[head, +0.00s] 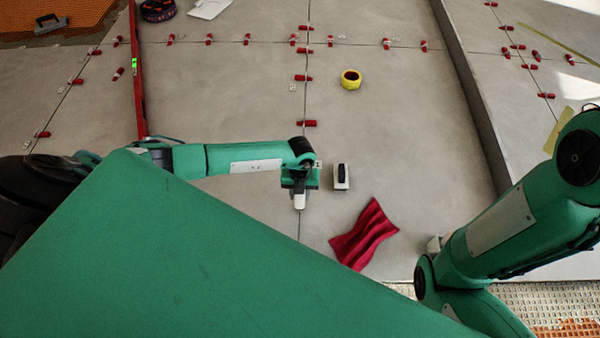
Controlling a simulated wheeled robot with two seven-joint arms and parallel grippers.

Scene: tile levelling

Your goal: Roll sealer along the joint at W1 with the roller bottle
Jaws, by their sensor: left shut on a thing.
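My left gripper (299,181) is at the middle of the picture, over the joint that runs up the floor. It is shut on the roller bottle (299,201), a small white bottle whose lower part shows below the jaws. The joint (304,100) is a thin dark line between large grey tiles, with red wedges along its upper part. The bottle lines up with this joint; I cannot tell if it touches the floor. No W1 mark is legible. My right arm is at the right, and its gripper does not show.
A white block with a black top (341,177) is close right of my left gripper. A crumpled red cloth (364,236) lies below it. A yellow tape roll (350,79) is farther up. A red level (137,85) lies left. A raised edge (470,90) runs along the right.

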